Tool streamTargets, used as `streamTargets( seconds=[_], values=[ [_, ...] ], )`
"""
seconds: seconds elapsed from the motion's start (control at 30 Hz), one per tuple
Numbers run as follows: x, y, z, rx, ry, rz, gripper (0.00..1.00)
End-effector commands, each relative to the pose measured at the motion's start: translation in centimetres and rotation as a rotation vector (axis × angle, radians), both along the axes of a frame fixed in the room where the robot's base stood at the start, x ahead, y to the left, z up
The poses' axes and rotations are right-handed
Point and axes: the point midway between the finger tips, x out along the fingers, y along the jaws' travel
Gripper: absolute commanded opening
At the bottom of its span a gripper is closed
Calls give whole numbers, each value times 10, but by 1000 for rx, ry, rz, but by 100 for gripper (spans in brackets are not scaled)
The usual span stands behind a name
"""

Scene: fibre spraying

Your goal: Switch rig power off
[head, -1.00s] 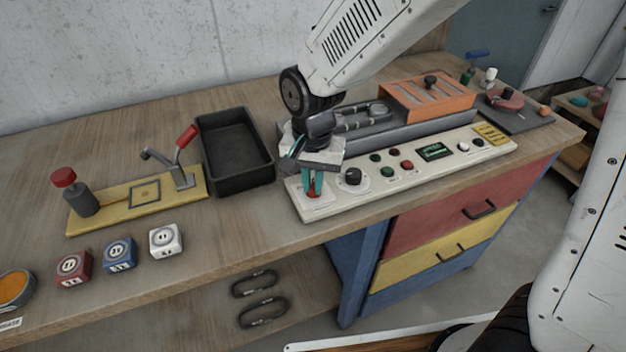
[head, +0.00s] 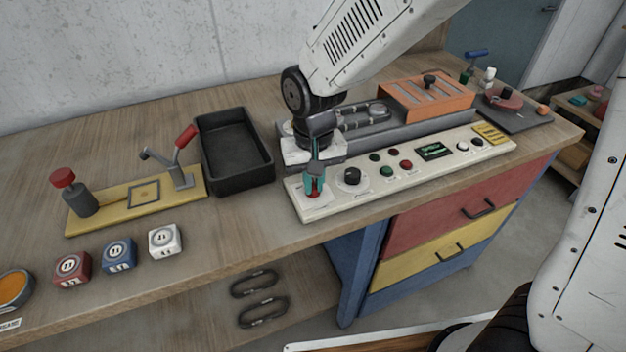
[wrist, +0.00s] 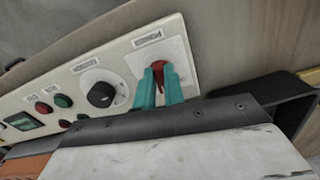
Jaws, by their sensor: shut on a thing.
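The rig's control panel (head: 410,172) is a long cream box on the bench. At its left end is a white plate labelled POWER, carrying a red power switch (wrist: 158,70). My gripper (head: 314,186) is at this switch, with its teal fingertips shut on the red part; the wrist view shows one finger on each side of it. The fingers hide part of the switch, and I cannot tell whether it stands at on or off. A black knob (wrist: 102,95) sits beside the plate.
Green and red buttons (head: 393,153) and a lit green display (head: 433,151) lie further along the panel. A black tray (head: 207,150) stands left of my gripper. An orange slotted block (head: 459,96) is behind the panel. Three dice-like cubes (head: 119,253) sit near the front edge.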

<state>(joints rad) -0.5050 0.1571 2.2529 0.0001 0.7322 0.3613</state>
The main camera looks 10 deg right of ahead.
Motion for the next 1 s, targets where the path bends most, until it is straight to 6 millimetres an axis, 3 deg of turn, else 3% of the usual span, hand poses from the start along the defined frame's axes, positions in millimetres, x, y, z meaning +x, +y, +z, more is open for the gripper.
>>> streamTargets(
  seconds=[0.6, 1.0],
  values=[
    [2, -3, 1, 1, -3, 547, 0],
    [3, -4, 1, 1, -3, 733, 0]
  ],
)
